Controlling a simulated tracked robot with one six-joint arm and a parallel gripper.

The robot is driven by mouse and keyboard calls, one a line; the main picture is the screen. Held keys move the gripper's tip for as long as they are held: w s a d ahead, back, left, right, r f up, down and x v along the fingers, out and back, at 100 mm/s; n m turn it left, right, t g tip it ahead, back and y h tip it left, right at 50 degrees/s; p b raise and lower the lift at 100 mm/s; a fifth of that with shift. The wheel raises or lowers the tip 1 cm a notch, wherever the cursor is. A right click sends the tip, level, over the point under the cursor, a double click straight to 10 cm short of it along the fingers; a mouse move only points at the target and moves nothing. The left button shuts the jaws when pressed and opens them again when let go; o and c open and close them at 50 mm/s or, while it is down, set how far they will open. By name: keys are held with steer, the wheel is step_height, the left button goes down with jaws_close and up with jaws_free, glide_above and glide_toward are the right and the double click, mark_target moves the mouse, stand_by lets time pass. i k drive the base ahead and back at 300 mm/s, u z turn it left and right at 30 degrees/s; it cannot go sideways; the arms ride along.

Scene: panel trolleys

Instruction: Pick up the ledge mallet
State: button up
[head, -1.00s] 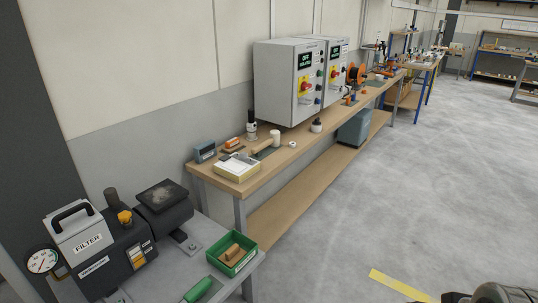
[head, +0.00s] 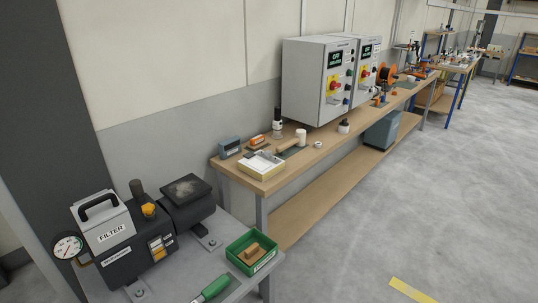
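A mallet (head: 288,145) with a pale wooden handle and a whitish head lies on the long wooden bench (head: 274,187). It lies across a dark green mat, behind a cream tray (head: 261,166). It is small in the picture, and nothing covers most of it. My gripper is not in view, so its state is hidden.
A grey table (head: 229,237) in front holds a filter machine (head: 125,245), a green bin (head: 238,244) with wooden blocks and a green-handled tool (head: 212,287). The floor (head: 400,200) at right is open.

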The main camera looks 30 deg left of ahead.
mark_target(299, 140)
steer(key=i, duration=0.85)
steer(key=u, duration=1.55)
